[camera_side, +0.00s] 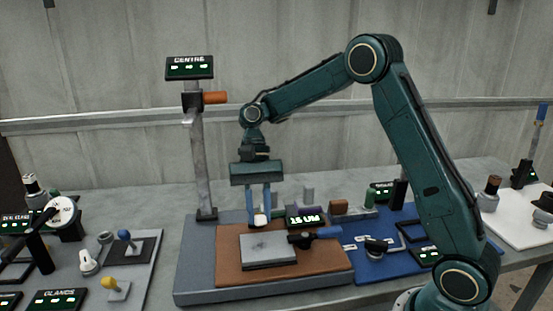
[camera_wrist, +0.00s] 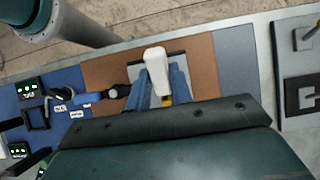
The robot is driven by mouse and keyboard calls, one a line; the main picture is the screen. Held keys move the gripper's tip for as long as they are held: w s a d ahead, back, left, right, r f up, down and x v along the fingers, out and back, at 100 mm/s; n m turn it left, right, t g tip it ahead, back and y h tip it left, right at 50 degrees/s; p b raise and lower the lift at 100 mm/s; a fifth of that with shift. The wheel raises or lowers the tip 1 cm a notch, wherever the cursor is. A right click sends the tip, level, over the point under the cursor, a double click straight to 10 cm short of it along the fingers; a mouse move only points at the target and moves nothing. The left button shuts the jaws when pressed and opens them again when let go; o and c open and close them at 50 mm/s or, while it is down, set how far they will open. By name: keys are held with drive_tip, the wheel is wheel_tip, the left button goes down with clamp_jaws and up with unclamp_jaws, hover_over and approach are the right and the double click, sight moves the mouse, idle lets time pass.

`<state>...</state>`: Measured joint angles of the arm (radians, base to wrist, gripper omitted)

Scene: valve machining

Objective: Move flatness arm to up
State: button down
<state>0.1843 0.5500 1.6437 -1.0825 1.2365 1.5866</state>
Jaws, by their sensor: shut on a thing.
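A small white block (camera_side: 260,220) is between the fingers of my gripper (camera_side: 260,212), which is shut on it above the far side of a grey flat plate (camera_side: 268,250). In the wrist view the white block (camera_wrist: 156,66) shows between the blue fingers and covers part of the plate. A dark arm with a blue end (camera_side: 318,235) lies low at the plate's right edge, near a display reading 15 UM (camera_side: 303,218). It looks like the flatness arm, but no label on it is readable. It also shows in the wrist view as a dark and blue lever (camera_wrist: 106,94).
The plate lies on a brown mat (camera_side: 225,270). A blue mat (camera_side: 380,262) with small tools lies right. Knobs and levers crowd the left board (camera_side: 140,285).

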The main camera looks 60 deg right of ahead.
drive_tip(key=c, duration=1.2)
unclamp_jaws()
drive_tip(key=shift+c, duration=0.2)
drive_tip(key=shift+s+a+f, duration=0.15)
